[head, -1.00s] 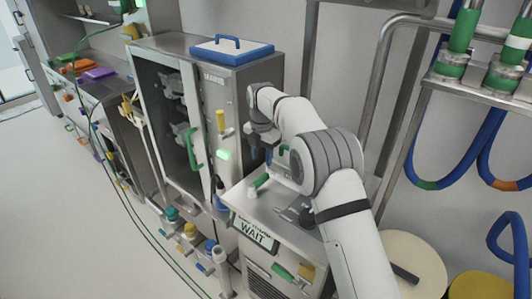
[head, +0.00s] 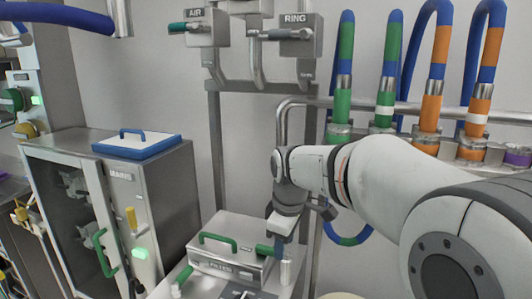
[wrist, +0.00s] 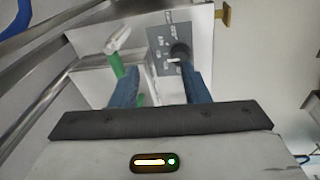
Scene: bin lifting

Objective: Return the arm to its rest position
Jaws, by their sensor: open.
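My white and grey arm (head: 385,185) reaches in from the right side of the head view, bent at a grey wrist. My gripper (head: 279,246) points down in front of a steel box labelled FILTER (head: 226,267). In the wrist view my gripper (wrist: 160,76) shows two blue fingers spread apart with nothing between them. Past the fingertips lie a grey plate with a black knob (wrist: 180,50) and a green handle with a pale end (wrist: 117,62). In the head view I cannot tell whether the fingers touch the box.
A steel cabinet (head: 160,190) with a blue-rimmed lid (head: 137,146) stands at the left. A pipe rail (head: 283,125) and several coloured hoses (head: 434,75) stand behind my arm. Valve boxes labelled AIR (head: 198,30) and RING (head: 298,38) hang on the frame above.

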